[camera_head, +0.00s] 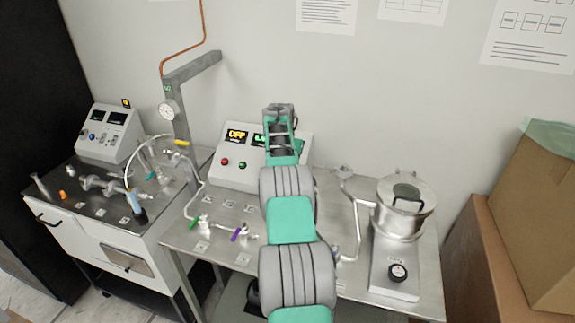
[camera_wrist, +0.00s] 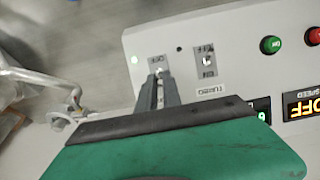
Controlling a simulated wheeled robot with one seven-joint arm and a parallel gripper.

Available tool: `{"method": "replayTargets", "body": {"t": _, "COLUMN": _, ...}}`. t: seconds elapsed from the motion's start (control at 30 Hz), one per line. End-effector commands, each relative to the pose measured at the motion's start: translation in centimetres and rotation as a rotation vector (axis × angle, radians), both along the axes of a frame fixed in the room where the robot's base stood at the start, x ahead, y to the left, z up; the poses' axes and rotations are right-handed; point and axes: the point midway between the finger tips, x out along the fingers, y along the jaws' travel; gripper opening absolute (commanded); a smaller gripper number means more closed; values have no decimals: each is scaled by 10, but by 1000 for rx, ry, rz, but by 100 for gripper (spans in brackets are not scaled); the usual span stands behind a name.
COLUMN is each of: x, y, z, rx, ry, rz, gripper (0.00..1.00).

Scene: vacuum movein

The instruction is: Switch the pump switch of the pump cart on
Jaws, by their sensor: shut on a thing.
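The pump cart (camera_head: 180,235) is the steel-topped bench in the middle of the head view. Its white sloped control box (camera_head: 232,178) stands at the back, with a yellow OFF display and red and green buttons. In the wrist view the panel appears turned around. My gripper (camera_wrist: 158,78) is at the panel, its grey fingers shut on the pump switch (camera_wrist: 159,60). An OFF label shows just beyond the fingertips; the lever is mostly hidden between them. The turbo switch (camera_wrist: 208,61) is beside it, apart from the fingers. In the head view my arm hides the box's right part and my fingertips.
A metal vessel (camera_head: 404,212) stands at the cart's right, with pipes and valves around it. Cardboard boxes (camera_head: 535,210) stand at far right. A lit green lamp (camera_wrist: 133,60) shows by the switch.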

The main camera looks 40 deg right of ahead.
Motion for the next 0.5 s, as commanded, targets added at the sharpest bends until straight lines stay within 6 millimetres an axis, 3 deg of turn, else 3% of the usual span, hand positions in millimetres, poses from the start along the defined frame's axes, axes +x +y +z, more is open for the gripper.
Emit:
{"method": "replayTargets", "body": {"t": 0.17, "x": 0, "y": 0, "z": -1, "rx": 0, "ry": 1, "rz": -1, "gripper": 0}}
{"method": "replayTargets", "body": {"t": 0.2, "x": -1, "y": 0, "z": -1, "rx": 0, "ry": 1, "rz": -1, "gripper": 13}}
{"method": "replayTargets", "body": {"t": 0.43, "x": 0, "y": 0, "z": 0, "rx": 0, "ry": 0, "rz": 0, "gripper": 31}}
{"method": "replayTargets", "body": {"t": 0.5, "x": 0, "y": 0, "z": 0, "rx": 0, "ry": 0, "rz": 0, "gripper": 31}}
